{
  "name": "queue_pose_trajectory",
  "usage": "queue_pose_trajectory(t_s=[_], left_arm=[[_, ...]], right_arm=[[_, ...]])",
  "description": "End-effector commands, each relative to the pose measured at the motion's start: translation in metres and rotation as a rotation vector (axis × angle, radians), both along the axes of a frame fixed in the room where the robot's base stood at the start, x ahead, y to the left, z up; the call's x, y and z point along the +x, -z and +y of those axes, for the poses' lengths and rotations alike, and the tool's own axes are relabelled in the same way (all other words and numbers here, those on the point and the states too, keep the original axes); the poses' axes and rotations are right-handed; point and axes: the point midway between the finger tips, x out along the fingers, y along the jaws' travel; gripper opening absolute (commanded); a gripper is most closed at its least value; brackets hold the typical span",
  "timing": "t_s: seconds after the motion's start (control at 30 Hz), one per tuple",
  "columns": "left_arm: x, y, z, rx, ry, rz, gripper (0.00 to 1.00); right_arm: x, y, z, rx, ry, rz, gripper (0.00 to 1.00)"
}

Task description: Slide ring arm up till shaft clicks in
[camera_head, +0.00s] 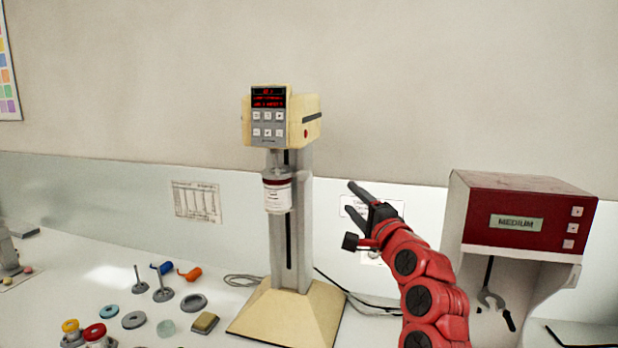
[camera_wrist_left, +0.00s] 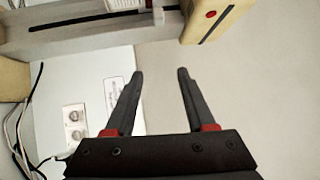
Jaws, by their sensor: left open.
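The cream mill (camera_head: 312,118) has a beige head with a red-lit display on top of a grey column (camera_head: 304,235). A jar with a dark red and white label (camera_head: 278,192) sits at the front of the column, below the head, with a gap above it. The ring arm and the shaft cannot be made out clearly. My left gripper (camera_head: 351,198) is open and empty, to the right of the column and apart from it. In the left wrist view its two fingers (camera_wrist_left: 160,74) are spread, with the column (camera_wrist_left: 85,34) and head (camera_wrist_left: 215,14) beyond them.
A red and white machine reading MEDIUM (camera_head: 515,223) stands at the right. Small discs, a tan block (camera_head: 205,322) and stirrer shafts (camera_head: 163,288) lie on the white counter at the left. Cables (camera_head: 355,298) run behind the beige base (camera_head: 290,312).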

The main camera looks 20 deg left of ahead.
Motion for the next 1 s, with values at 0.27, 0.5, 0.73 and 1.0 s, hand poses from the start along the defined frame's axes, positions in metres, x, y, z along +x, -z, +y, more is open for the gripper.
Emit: queue_pose_trajectory(t_s=[0.27, 0.5, 0.73, 1.0], left_arm=[[-0.039, -0.024, 0.013, -0.101, -0.151, 0.088, 0.55], [-0.014, -0.026, 0.044, -0.100, -0.157, 0.092, 0.55], [0.021, -0.027, 0.087, -0.098, -0.155, 0.091, 0.55], [0.057, -0.025, 0.128, -0.099, -0.154, 0.093, 0.55]], right_arm=[[0.000, -0.005, 0.000, 0.000, 0.000, 0.000, 0.50], [0.000, -0.021, 0.000, 0.000, 0.000, 0.000, 0.50], [0.000, -0.040, 0.000, 0.000, 0.000, 0.000, 0.50], [0.000, -0.059, 0.000, 0.000, 0.000, 0.000, 0.50]])
